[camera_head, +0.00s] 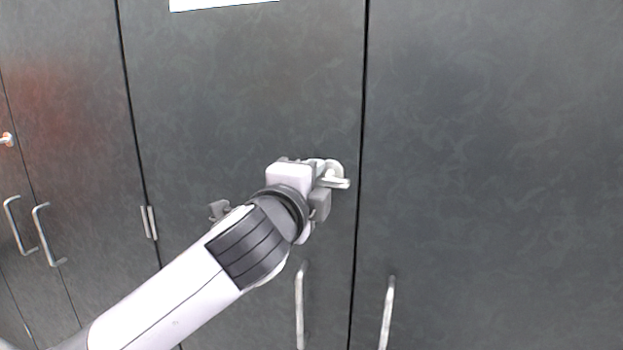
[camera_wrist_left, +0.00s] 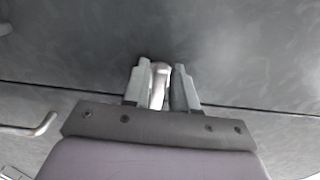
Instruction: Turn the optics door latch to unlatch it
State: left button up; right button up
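The latch (camera_head: 338,182) is a pale metal lever with a rounded top. It sits on a dark grey door near the vertical seam, and its visible part points right. My left gripper (camera_wrist_left: 162,82) is up at the latch, partly hidden by its own wrist in the head view. In the left wrist view the pale latch (camera_wrist_left: 160,70) lies between the two grey fingers, with little or no gap on either side. I cannot tell whether the fingers press on it. My right gripper is not in view.
Flat dark grey doors (camera_head: 490,150) fill the head view. Two vertical bar handles (camera_head: 299,305) (camera_head: 387,312) stand below the latch, either side of the seam. More handles (camera_head: 46,235) and another latch (camera_head: 7,139) are at far left. The door surface at right is clear.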

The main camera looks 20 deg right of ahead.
pick_arm(q)
jog(key=shift+o, duration=0.4)
jog(key=shift+s, duration=0.15)
jog(key=b+v, duration=0.1)
jog(key=v, duration=0.6)
